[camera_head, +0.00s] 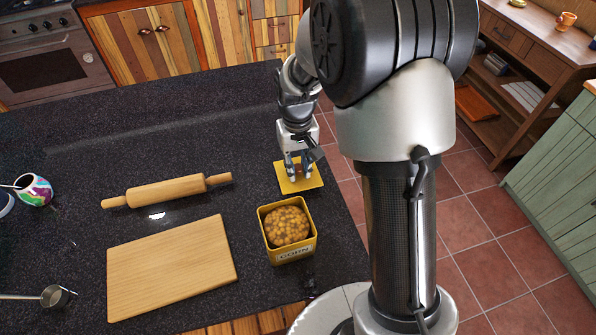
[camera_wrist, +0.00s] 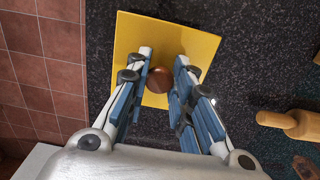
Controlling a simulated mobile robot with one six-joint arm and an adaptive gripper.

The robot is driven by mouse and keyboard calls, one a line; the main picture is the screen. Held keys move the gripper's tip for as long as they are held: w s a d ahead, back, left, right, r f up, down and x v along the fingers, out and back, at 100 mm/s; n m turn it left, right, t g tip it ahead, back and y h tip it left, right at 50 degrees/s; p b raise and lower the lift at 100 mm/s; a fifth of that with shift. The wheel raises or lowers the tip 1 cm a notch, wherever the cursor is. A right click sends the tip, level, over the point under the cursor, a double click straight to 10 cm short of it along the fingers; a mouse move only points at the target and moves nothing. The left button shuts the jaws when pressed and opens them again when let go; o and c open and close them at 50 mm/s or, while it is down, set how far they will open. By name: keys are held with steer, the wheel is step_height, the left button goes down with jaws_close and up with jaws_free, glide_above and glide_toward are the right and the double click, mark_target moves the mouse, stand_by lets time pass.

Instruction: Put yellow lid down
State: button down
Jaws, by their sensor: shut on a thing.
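The square yellow lid (camera_head: 283,184) is flat over the dark counter near its right edge, just behind the open corn tin. It also shows in the wrist view (camera_wrist: 185,38), with a round brown knob (camera_wrist: 160,80) at its middle. My gripper (camera_head: 298,176) points down at the lid, and its fingers (camera_wrist: 160,84) are shut on the knob from both sides. I cannot tell whether the lid touches the counter or hangs slightly above it. The yellow corn tin (camera_head: 293,256) stands upright and uncovered, full of brownish-yellow contents.
A wooden rolling pin (camera_head: 167,191) and a cutting board (camera_head: 172,268) lie left of the tin. A metal measuring cup (camera_head: 55,296) and a colourful cup (camera_head: 34,189) are at the far left. The back of the counter (camera_head: 190,115) is clear. The tiled floor lies beyond the right edge.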

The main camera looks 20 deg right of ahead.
steer(key=shift+f, duration=0.9)
steer(key=shift+r, duration=0.1)
steer(key=c, duration=1.9)
jaws_free()
steer(key=shift+f, duration=0.25)
steer(key=o, duration=0.5)
steer(key=shift+r, duration=0.1)
